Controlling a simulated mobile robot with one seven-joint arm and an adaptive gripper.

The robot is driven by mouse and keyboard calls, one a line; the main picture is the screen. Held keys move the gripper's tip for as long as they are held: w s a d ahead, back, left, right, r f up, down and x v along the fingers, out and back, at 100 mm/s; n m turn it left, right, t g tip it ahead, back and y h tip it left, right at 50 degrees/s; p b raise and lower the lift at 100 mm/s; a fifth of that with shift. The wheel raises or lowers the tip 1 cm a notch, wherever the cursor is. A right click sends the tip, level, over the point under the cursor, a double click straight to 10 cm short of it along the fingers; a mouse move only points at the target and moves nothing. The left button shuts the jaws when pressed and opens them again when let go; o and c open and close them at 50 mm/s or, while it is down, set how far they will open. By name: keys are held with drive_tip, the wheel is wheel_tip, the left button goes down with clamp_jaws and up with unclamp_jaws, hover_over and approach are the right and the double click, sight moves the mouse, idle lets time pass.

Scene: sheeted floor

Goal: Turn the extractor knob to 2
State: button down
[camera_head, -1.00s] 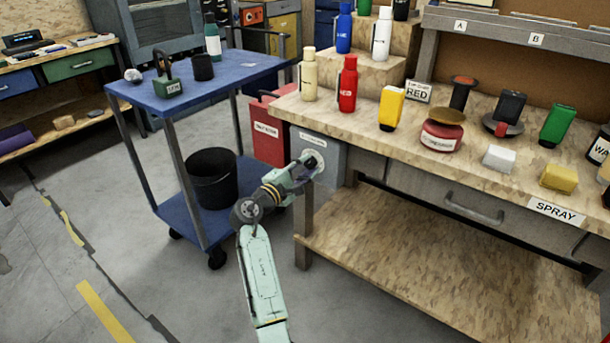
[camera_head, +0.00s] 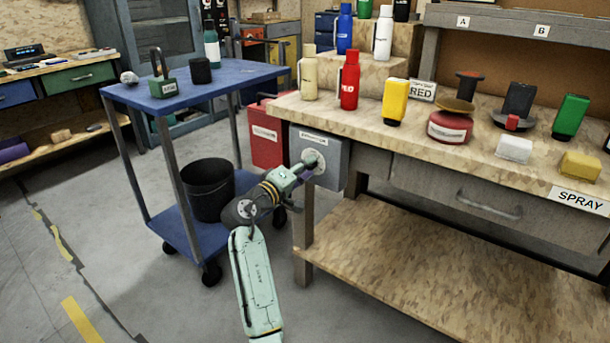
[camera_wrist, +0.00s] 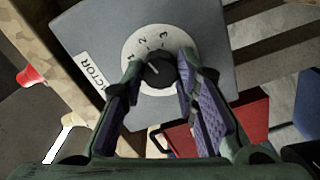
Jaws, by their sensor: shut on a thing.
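The grey extractor box (camera_head: 330,150) is fixed under the left end of the workbench. In the wrist view the box face (camera_wrist: 205,30) carries a round white dial (camera_wrist: 132,46) with the numbers 2 and 3 legible along its upper edge. The black knob (camera_wrist: 160,72) sits at the dial's middle, with a short pale mark on it; I cannot tell exactly which number it points to. My gripper (camera_wrist: 158,72) has its fingers on either side of the knob and is shut on it. In the head view my gripper (camera_head: 306,166) hides part of the dial.
The workbench (camera_head: 420,140) above holds bottles, containers and sponges. A red box (camera_head: 268,145) stands just left of the extractor box. A blue cart (camera_head: 215,88) with a black bucket (camera_head: 208,190) is to the left. Floor is open at front left.

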drive_tip(key=shift+m+b, duration=0.3)
drive_tip(key=shift+m, duration=0.2)
drive_tip(key=c, duration=1.2)
unclamp_jaws()
drive_tip(key=shift+c, duration=0.2)
drive_tip(key=v, duration=1.2)
